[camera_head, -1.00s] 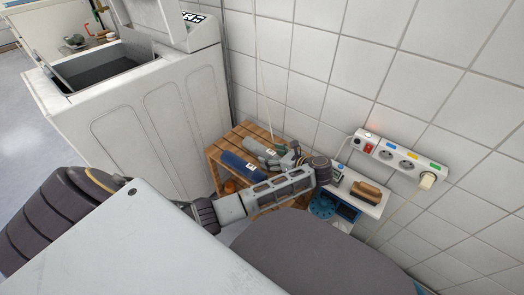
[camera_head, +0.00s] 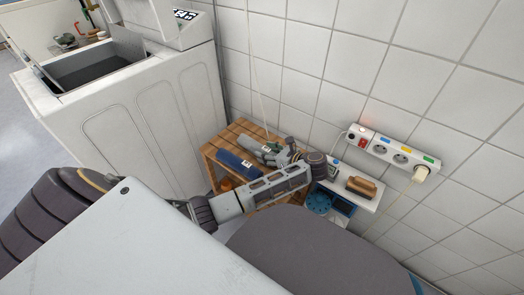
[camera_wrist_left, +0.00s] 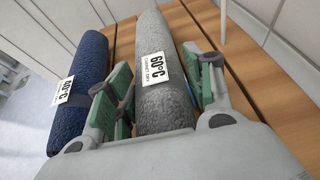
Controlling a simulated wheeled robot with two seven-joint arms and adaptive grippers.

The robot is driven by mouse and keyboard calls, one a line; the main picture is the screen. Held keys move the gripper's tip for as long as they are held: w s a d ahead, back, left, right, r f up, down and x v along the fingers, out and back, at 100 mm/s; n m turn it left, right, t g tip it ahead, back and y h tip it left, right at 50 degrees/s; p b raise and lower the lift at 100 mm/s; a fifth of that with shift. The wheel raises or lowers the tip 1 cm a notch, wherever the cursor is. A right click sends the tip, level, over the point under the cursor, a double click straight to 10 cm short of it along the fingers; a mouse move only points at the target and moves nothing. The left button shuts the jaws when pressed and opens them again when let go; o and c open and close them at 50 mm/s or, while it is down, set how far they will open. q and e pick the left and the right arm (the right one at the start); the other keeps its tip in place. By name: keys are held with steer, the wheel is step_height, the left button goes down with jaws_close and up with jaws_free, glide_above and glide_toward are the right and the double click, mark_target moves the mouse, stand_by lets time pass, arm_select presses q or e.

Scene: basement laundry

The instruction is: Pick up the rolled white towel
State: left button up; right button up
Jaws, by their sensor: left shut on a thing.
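A rolled towel (camera_wrist_left: 166,80), pale grey in these pictures, lies on the slatted wooden stand, with a white "60°C" label facing up. In the head view it (camera_head: 262,144) shows partly behind my left gripper (camera_head: 279,150). In the left wrist view my left gripper (camera_wrist_left: 157,88) has its green-padded fingers on either side of the near part of the roll and is shut on it. The towel's near end is hidden by the gripper. I cannot tell if it is off the slats. No clearly white roll shows. My right gripper is not in view.
A dark blue rolled towel (camera_wrist_left: 80,90) labelled "40°C" lies left of the grey one. The wooden stand (camera_head: 216,153) is beside the white washing machine (camera_head: 130,125) and the tiled wall. A shelf with a brush (camera_head: 361,187) and a power strip (camera_head: 395,151) are to the right.

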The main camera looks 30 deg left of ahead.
arm_select(q)
steer(key=shift+r, duration=0.15)
step_height(320, 180, up, 9)
steer(key=p, duration=0.4)
steer(key=shift+r, duration=0.35)
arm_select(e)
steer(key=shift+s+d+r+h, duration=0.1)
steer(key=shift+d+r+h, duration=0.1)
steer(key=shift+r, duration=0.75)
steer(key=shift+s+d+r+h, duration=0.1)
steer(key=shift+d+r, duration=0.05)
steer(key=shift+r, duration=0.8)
arm_select(q)
steer(key=shift+r, duration=0.15)
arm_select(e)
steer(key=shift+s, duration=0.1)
